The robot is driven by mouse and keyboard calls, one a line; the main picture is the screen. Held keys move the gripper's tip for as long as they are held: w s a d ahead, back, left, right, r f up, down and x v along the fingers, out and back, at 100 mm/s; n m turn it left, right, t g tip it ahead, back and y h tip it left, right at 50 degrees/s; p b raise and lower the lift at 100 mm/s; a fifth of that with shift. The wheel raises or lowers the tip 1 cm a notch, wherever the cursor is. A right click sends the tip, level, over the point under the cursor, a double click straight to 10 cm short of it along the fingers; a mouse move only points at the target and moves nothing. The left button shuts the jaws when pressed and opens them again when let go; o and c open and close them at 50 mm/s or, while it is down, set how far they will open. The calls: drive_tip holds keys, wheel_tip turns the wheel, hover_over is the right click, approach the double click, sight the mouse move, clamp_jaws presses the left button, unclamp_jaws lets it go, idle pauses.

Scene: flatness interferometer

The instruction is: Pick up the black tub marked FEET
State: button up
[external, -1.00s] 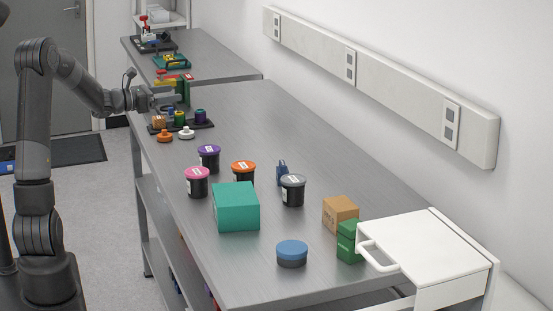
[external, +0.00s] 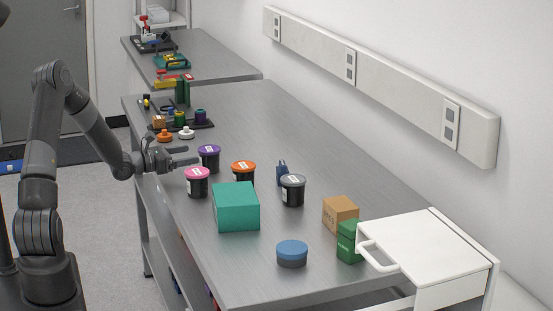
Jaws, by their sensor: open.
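Several black tubs with coloured lids and white labels stand upright on the grey bench: one with a purple lid (external: 209,158), one with a pink lid (external: 197,183), one with an orange lid (external: 243,173) and one with a grey lid (external: 292,190). The label writing is too small to read, so I cannot tell which is marked FEET. My gripper (external: 192,156) is open and empty. It points right, just left of the purple-lidded tub and behind and above the pink-lidded one. Whether it touches either tub is unclear.
A teal box (external: 236,206) stands in front of the tubs. A low blue-lidded container (external: 292,253), a cardboard box (external: 340,214), a green box (external: 349,241) and a small blue padlock-like item (external: 282,173) stand nearby. A dark tray (external: 203,126) holds small parts behind. The bench's right rear is clear.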

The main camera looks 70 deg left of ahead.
sight(199, 151)
drive_tip(key=shift+w+a, duration=0.2)
drive_tip(key=shift+w, duration=0.8)
drive_tip(key=shift+w+a, duration=0.15)
drive_tip(key=shift+w, duration=0.85)
drive_tip(key=shift+w+a, duration=0.2)
drive_tip(key=shift+w, duration=0.8)
drive_tip(key=shift+c, duration=0.5)
drive_tip(key=shift+r, duration=0.1)
drive_tip(key=c, duration=0.9)
